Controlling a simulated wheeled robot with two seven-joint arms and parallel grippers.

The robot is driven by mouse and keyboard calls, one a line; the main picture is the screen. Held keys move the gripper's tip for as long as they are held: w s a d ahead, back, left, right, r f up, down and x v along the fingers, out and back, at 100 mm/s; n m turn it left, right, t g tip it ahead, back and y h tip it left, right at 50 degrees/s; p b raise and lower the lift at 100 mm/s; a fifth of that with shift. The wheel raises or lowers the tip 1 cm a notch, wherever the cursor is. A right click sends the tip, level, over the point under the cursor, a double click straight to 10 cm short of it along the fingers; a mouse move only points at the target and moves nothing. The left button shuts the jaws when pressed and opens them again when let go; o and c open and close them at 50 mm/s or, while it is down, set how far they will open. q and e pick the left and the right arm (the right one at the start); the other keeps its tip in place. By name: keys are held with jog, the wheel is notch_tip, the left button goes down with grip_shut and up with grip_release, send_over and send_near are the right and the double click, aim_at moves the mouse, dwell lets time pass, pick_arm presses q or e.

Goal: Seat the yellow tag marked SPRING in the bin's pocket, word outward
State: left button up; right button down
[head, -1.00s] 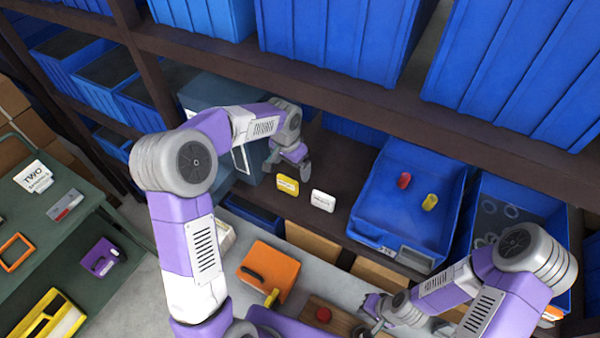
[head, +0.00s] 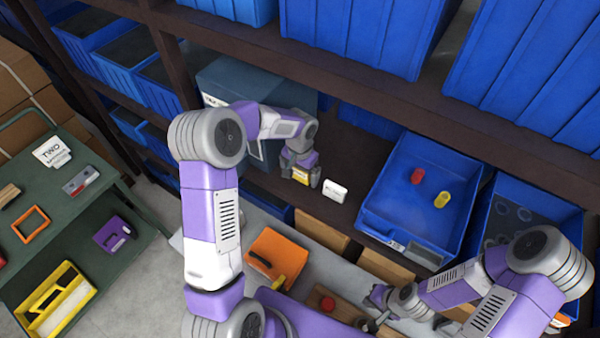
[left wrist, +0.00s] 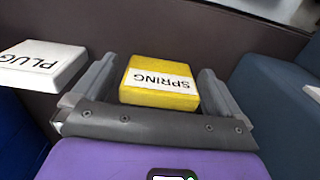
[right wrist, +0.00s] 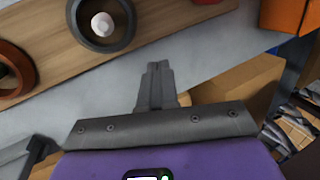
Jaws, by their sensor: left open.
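The yellow tag marked SPRING (left wrist: 158,88) stands on the brown shelf (head: 355,180) between the two fingers of my left gripper (left wrist: 158,92). The fingers are open, one on each side of the tag, and its word faces the wrist camera, upside down in that view. In the head view my left gripper (head: 301,178) partly covers the tag. The blue bin (head: 400,185) stands to the right on the shelf, with a grey pocket (head: 424,254) on its front. My right gripper (right wrist: 155,85) is shut and empty above the lower worktop.
A white tag marked PLUG (head: 335,190) stands close beside the yellow one, between it and the bin. A red and a yellow cylinder (head: 442,199) lie in the bin. A blue-grey box (head: 225,85) is left of my left gripper. An orange case (head: 274,257) sits below.

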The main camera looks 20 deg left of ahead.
pick_arm(q)
jog(key=shift+c, duration=0.5)
jog(key=c, duration=0.9)
jog(key=shift+c, duration=0.2)
